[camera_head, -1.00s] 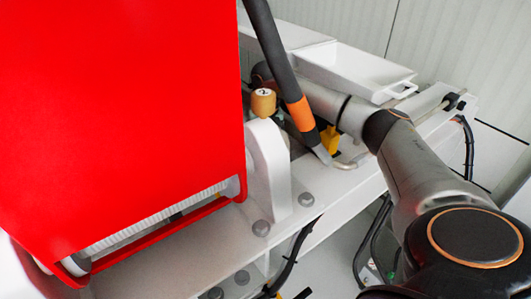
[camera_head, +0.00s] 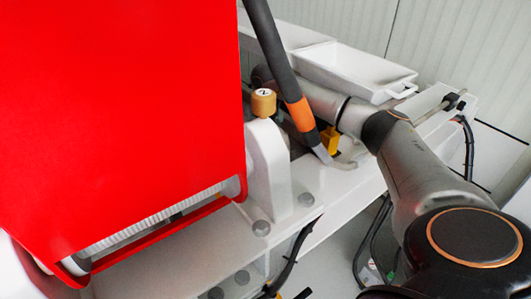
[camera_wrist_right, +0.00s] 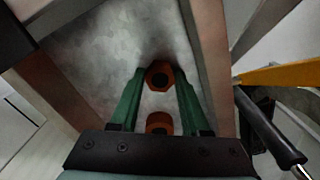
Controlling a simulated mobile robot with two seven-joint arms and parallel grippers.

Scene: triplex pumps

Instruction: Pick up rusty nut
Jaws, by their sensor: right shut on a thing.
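In the right wrist view, a rusty hex nut (camera_wrist_right: 160,75) with a dark hole sits between the green fingertips of my right gripper (camera_wrist_right: 160,71). The fingers are closed against its sides. A second rusty, orange-brown piece (camera_wrist_right: 159,123) shows nearer the palm, partly hidden by the gripper body. In the head view my right arm reaches in from the right, and its gripper and the nut are hidden behind the red housing and hose. My left gripper is not in view.
In the head view, a red housing (camera_head: 110,110) fills the left side. A black hose with an orange band (camera_head: 300,114) crosses before my arm. A white tray (camera_head: 350,70) lies behind it. A yellow bar (camera_wrist_right: 290,74) and black handle (camera_wrist_right: 268,130) are close right in the wrist view.

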